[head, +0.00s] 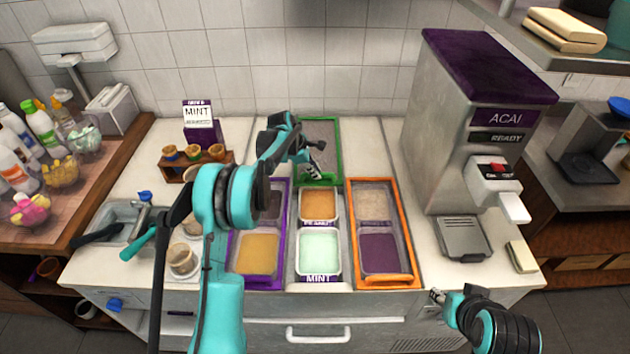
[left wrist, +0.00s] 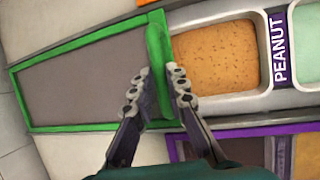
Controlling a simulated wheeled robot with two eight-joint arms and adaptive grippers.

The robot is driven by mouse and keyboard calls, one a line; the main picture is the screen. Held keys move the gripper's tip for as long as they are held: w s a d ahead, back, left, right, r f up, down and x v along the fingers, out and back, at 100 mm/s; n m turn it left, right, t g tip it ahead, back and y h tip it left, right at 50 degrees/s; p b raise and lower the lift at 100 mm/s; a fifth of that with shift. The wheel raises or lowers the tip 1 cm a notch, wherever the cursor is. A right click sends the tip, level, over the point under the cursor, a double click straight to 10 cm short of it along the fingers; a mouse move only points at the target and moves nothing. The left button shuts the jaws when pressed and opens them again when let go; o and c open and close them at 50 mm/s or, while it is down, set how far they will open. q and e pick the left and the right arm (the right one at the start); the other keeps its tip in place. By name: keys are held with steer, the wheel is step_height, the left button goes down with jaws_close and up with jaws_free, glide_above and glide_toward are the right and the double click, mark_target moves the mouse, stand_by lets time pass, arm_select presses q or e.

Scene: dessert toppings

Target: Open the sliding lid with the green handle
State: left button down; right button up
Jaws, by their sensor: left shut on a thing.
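The sliding lid (head: 332,140) has a green frame and a grey see-through panel. It lies at the back of the middle row, behind the uncovered peanut tub (head: 319,203) and mint tub (head: 319,250). Its green handle (head: 322,182) is at the front edge, just behind the peanut tub. In the left wrist view, the handle (left wrist: 158,50) stands between the two fingers of my left gripper (left wrist: 162,88), which are closed on it from both sides. In the head view, my left gripper (head: 314,168) partly hides the lid. My right gripper (head: 437,296) is low at the counter's front edge, too small to read.
A purple-framed lid (head: 284,225) is left of the middle row and an orange-framed lid (head: 412,255) is to the right. The acai machine (head: 450,130) stands at the right. A wooden cup rack (head: 185,172) and sink (head: 118,222) are at the left.

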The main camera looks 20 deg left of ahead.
arm_select(q)
steer(key=shift+w+a, duration=0.15)
steer(key=shift+w, duration=0.35)
steer(key=shift+w+a, duration=0.15)
steer(key=shift+w, duration=0.35)
steer(key=c, duration=1.5)
jaws_free()
steer(key=v, duration=1.2)
steer(key=shift+s, duration=0.1)
